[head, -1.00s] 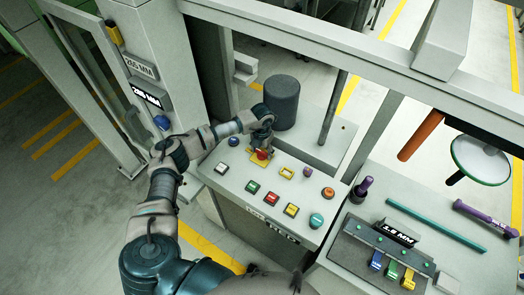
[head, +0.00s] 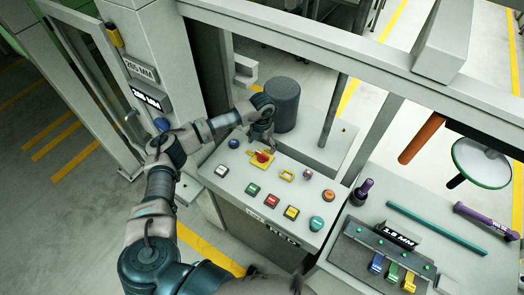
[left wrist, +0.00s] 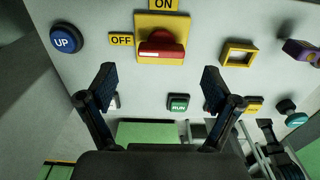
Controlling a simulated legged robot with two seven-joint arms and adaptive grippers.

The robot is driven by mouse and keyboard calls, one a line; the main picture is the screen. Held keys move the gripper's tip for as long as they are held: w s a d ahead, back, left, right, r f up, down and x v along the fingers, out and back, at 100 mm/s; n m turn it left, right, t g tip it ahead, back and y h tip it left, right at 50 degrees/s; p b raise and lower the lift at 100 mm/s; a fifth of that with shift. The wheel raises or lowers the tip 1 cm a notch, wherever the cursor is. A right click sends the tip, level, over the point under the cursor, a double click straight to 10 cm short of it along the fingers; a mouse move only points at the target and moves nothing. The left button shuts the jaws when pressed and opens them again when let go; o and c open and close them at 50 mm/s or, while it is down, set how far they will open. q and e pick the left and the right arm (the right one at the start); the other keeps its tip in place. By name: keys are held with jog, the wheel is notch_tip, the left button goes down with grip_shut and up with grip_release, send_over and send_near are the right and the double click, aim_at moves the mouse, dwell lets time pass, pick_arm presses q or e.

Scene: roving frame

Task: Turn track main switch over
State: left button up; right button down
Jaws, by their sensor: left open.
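The main switch is a red rotary handle (head: 262,156) on a yellow plate on the grey control panel. In the left wrist view the red handle (left wrist: 162,46) lies crosswise, with the OFF label (left wrist: 121,40) to its left and the ON label (left wrist: 163,4) above. My left gripper (head: 262,146) is just behind the switch in the head view. Its two fingers (left wrist: 158,85) are spread and empty in the left wrist view, with the switch beyond the tips. It appears apart from the handle. My right gripper is not in view.
Near the switch are a blue UP button (left wrist: 66,39), a yellow-framed button (left wrist: 238,53) and a green RUN button (left wrist: 179,103). A dark cylinder (head: 282,104) stands behind the panel. A bench to the right bears a teal rod (head: 436,228) and a lever box (head: 352,250).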

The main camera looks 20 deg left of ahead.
pick_arm(q)
notch_tip(320, 180, up, 6)
jog(key=shift+r, duration=0.2)
dwell(0.5)
